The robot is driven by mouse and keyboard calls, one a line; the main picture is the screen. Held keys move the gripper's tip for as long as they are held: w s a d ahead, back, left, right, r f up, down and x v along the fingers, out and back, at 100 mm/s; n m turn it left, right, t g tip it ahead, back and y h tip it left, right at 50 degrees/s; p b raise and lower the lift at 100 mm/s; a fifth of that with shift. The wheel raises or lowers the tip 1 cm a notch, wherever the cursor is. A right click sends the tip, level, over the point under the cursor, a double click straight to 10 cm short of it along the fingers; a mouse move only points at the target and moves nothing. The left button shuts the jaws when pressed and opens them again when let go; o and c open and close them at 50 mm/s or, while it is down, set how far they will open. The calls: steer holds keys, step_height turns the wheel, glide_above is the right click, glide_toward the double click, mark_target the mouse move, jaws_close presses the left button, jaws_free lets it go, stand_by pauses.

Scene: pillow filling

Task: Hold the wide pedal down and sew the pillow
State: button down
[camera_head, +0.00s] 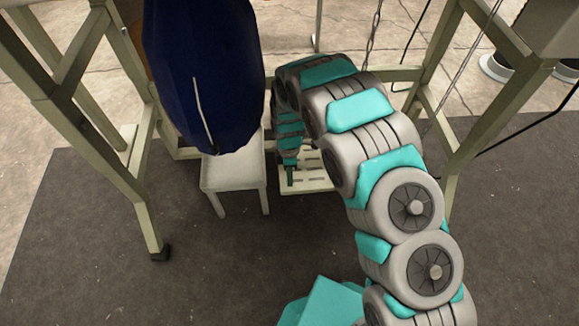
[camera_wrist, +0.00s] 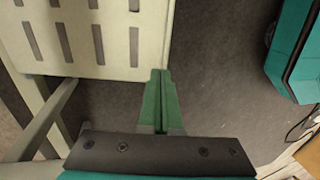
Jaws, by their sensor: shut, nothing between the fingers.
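The wide pedal (camera_head: 318,186) is a pale slotted plate low under the table frame in the head view. In the wrist view the slotted pedal (camera_wrist: 112,71) fills the upper left. My gripper (camera_wrist: 160,72) has its green fingers shut together and empty, with the tips at the pedal's near right corner. I cannot tell whether they touch it. In the head view my gripper (camera_head: 290,183) is small beside the pedal's left part, and my arm hides some of the pedal. The dark blue pillow (camera_head: 205,75) hangs at the upper left with a pale line down it.
A small white stool (camera_head: 233,172) stands left of the pedal, below the pillow. Pale table legs (camera_head: 140,205) frame both sides. Cables and a chain hang at the upper right. The dark mat (camera_head: 110,270) is clear in front.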

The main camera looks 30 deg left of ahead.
steer(key=shift+x, duration=1.4)
